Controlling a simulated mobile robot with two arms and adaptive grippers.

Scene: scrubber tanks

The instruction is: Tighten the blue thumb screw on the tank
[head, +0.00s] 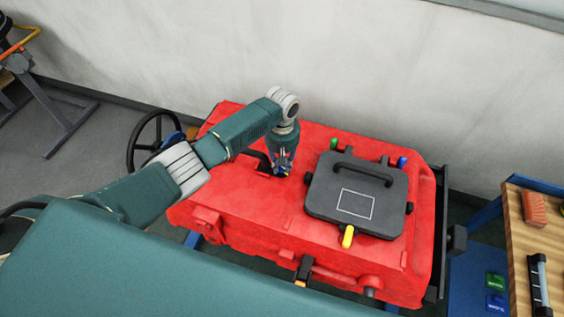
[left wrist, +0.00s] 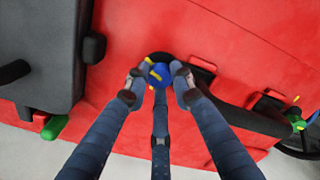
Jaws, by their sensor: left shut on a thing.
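The red tank (head: 240,215) lies ahead of me, with a dark grey lid (head: 355,192) on its right half. The blue thumb screw (left wrist: 160,73), with a yellow mark on its top, sits on the red surface in the left wrist view. My left gripper (head: 282,166) comes down from above onto it. In the left wrist view its fingers (left wrist: 158,82) are closed around the screw's sides. In the head view the fingers mostly hide the screw. My right gripper is in neither view.
The lid has a handle (head: 362,170) and green (head: 333,144), blue (head: 402,162) and yellow (head: 348,237) clips. A black bar (left wrist: 238,110) lies beside the screw. A black handwheel (head: 146,140) stands at the tank's left; a wooden bench (head: 518,240) is at the right.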

